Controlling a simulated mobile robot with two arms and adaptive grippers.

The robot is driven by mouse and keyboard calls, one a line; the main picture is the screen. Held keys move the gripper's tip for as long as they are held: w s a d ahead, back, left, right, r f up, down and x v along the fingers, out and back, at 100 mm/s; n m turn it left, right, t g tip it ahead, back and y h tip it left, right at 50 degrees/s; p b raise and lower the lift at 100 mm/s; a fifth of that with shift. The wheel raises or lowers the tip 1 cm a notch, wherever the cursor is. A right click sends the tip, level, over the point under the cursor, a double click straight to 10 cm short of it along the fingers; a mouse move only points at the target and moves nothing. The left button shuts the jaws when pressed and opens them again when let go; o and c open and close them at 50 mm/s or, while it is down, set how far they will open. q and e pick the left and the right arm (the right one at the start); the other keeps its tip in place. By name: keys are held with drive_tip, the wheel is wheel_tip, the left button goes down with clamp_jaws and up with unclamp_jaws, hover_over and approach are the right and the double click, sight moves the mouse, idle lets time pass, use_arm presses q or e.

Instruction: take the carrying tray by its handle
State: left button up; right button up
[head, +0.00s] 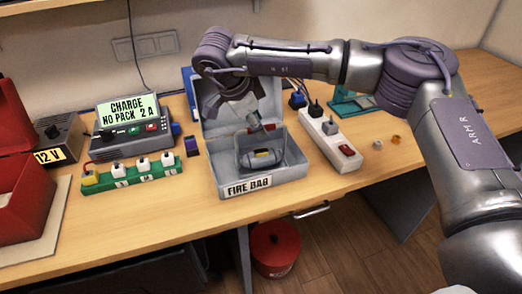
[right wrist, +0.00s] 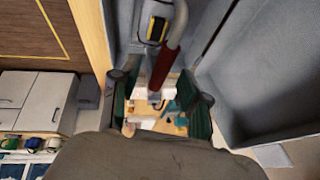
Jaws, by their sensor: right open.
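The carrying tray (head: 245,158) appears to be the grey tray inside the open grey box labelled FIRE BAG (head: 217,178); the edge between them is hard to make out. A dark pack with a yellow band (head: 264,154) lies in it. Its handle, a grey bar with a dark red grip (right wrist: 166,63), shows in the right wrist view; only a small part shows in the head view (head: 268,127). My right gripper (head: 242,108) is above the box, open. In the right wrist view its fingers (right wrist: 160,103) stand either side of the grip's end; contact cannot be told. My left gripper is not in view.
The box's raised lid (head: 212,125) stands behind the gripper. A white power strip (head: 330,136) is close on the right. A charger (head: 130,132) and a green socket strip (head: 132,175) are on the left, with a red case (head: 20,195) beyond. A red bin (head: 275,250) stands below.

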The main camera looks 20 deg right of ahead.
drive_tip(key=x, duration=0.2)
drive_tip(key=shift+w+d+f, duration=0.15)
drive_tip(key=shift+f, duration=0.05)
drive_tip(key=shift+d+f, duration=0.1)
drive_tip(key=shift+f, duration=0.1)
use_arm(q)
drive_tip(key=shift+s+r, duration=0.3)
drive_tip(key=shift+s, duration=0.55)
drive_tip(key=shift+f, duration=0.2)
use_arm(e)
drive_tip(key=shift+f, duration=0.25)
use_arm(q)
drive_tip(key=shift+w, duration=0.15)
use_arm(e)
drive_tip(key=shift+c, duration=0.4)
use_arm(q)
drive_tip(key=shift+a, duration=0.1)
use_arm(e)
clamp_jaws()
